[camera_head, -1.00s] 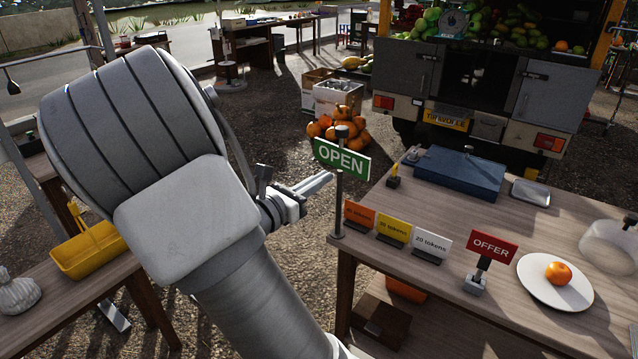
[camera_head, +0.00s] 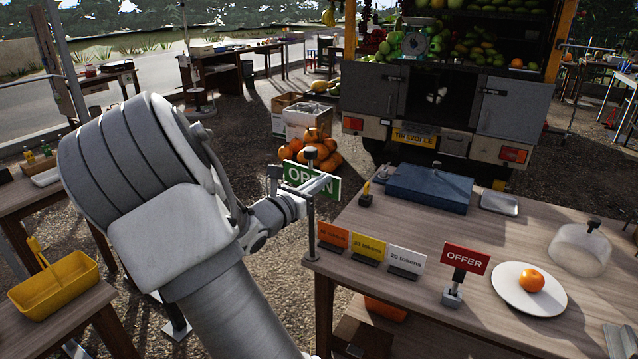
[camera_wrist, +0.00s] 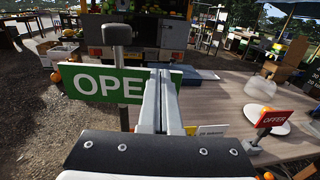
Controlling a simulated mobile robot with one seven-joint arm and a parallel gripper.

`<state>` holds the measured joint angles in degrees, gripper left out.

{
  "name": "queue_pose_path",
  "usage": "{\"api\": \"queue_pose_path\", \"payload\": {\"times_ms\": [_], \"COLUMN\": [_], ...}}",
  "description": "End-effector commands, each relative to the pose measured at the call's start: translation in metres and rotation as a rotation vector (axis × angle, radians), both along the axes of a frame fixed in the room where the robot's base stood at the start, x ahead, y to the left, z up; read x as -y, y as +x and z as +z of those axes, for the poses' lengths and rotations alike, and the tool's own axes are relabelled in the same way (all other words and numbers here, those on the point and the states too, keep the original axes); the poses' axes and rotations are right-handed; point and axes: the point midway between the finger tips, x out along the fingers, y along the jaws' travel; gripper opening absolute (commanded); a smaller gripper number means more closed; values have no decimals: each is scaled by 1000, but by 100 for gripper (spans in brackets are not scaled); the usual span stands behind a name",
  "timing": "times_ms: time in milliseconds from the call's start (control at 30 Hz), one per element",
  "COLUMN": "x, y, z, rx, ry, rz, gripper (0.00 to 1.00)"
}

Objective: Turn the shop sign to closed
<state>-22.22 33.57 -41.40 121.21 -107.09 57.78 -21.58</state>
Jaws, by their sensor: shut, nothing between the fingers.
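The green shop sign (camera_head: 296,173) hangs on a dark post (camera_head: 311,215) at the left front corner of the wooden table. Its white lettering reads OPEN, partly covered by my gripper (camera_head: 322,184) in the head view. In the wrist view the sign (camera_wrist: 92,84) faces me and the letters OPE show. My gripper (camera_wrist: 160,85) is shut and empty, with its fingers in front of the sign's right part. I cannot tell whether the fingers touch the sign. The sign's other face is hidden.
The table (camera_head: 420,285) bears token cards (camera_head: 368,248), an OFFER sign (camera_head: 466,260), a plate (camera_head: 507,290) with an orange fruit and a blue case (camera_head: 430,190). A yellow basket (camera_head: 60,285) stands on the left table. The fruit truck (camera_head: 450,110) is behind.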

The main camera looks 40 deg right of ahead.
Motion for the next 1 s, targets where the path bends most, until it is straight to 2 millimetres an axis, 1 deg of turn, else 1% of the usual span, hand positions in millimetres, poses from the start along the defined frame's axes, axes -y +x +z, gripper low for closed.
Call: {"api": "queue_pose_path", "payload": {"times_ms": [267, 567, 767, 1000], "x": [17, 21, 19, 9], "y": [0, -1, 0, 5], "z": [1, 1, 2, 3], "rx": [-2, 1, 2, 1], "ry": [0, -3, -4, -5], "rz": [-4, -9, -9, -5], "gripper": [0, 0, 0, 0]}}
